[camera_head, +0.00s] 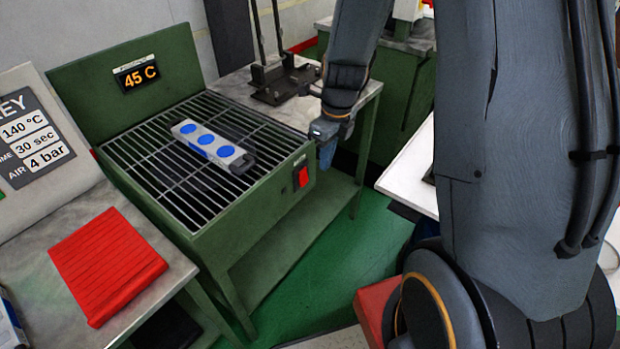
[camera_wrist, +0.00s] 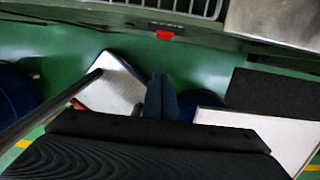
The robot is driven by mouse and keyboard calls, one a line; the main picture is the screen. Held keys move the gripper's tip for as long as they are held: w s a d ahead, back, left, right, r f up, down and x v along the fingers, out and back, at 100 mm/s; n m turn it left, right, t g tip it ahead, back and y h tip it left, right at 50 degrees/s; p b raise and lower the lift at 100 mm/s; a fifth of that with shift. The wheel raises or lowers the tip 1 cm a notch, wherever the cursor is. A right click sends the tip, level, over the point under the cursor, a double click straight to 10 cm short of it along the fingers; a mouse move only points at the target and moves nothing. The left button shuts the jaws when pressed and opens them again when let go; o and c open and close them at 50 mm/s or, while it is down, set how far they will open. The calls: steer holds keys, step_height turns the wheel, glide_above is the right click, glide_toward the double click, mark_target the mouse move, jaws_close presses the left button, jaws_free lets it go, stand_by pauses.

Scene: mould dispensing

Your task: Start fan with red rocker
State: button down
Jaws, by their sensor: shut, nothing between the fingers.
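The red rocker (camera_head: 303,177) sits on the front face of the green fan table (camera_head: 240,205), near its right corner. It also shows in the wrist view as a small red patch (camera_wrist: 165,35) near the top edge. My gripper (camera_head: 326,157) is shut and empty. In the head view it appears just to the right of the rocker and a little higher, apart from it. In the wrist view its fingers (camera_wrist: 160,97) are together below the rocker, with a gap between. The display (camera_head: 136,76) on the back panel reads 45 C.
A grey mould with blue discs (camera_head: 207,144) lies on the fan table's grille. A red ribbed pad (camera_head: 107,265) lies on the left bench beside the sign (camera_head: 35,140). A black stand (camera_head: 283,82) is behind, and a white surface (camera_head: 410,175) is at right.

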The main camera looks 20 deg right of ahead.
mark_target(304, 177)
stand_by(0.3)
steer(key=w+a+f+p, duration=0.2)
steer(key=w+a+f, duration=0.1)
steer(key=f, duration=0.7)
steer(key=shift+w+f, duration=0.2)
steer(key=shift+w, duration=0.4)
steer(key=shift+a, duration=0.1)
steer(key=shift+w+a+f+p, duration=0.1)
steer(key=shift+w+p, duration=0.1)
steer(key=shift+p, duration=0.2)
steer(key=shift+r, duration=0.2)
